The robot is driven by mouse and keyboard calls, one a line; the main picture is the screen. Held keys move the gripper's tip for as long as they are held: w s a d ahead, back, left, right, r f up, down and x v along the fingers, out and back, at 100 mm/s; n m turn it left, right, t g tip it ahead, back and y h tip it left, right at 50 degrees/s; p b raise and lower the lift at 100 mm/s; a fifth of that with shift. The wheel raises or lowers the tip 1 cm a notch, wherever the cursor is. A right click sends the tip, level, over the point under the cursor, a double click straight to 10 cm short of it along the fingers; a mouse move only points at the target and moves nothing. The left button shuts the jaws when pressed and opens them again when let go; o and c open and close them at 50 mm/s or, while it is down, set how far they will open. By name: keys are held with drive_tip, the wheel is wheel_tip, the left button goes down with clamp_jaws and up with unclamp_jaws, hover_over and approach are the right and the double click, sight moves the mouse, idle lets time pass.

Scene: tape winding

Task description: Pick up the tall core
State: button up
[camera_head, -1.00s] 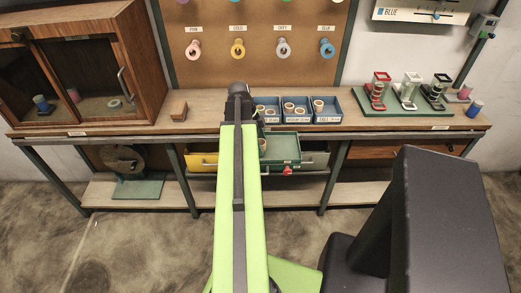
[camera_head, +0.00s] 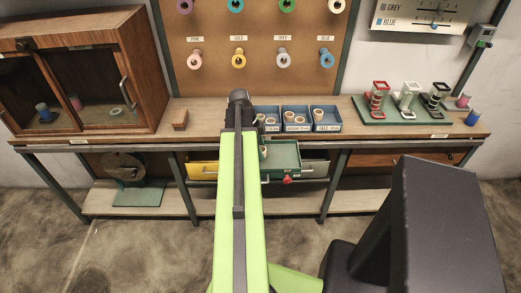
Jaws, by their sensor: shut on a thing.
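The black wrist of my arm shows at the far end of the green link, in front of the workbench. My gripper (camera_head: 257,127) is mostly hidden behind that link, with only a dark part showing at its right side. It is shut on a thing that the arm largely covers. A pale core (camera_head: 264,152) shows just below, beside the link and over the green drawer; I cannot tell whether it touches the jaws. Another upright core (camera_head: 319,114) stands in the right-hand blue bin (camera_head: 328,127).
Two more blue bins (camera_head: 296,128) hold small cores. The green drawer (camera_head: 286,157) stands open below the bench edge. A wooden block (camera_head: 180,119) and a glass-door cabinet (camera_head: 150,60) are left; a green board (camera_head: 390,122) with coloured stands is right. The bench front between bins and board is clear.

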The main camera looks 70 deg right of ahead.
drive_tip(key=r+p, duration=0.2)
drive_tip(key=r, duration=0.1)
drive_tip(key=s+r+p, duration=0.1)
drive_tip(key=shift+a+r+p, duration=0.3)
drive_tip(key=shift+p, duration=0.1)
drive_tip(key=s+a+r+p, duration=0.4)
drive_tip(key=s+r+p, duration=0.1)
drive_tip(key=s, duration=0.4)
drive_tip(key=shift+s+r+p, duration=0.25)
drive_tip(key=shift+p, duration=0.05)
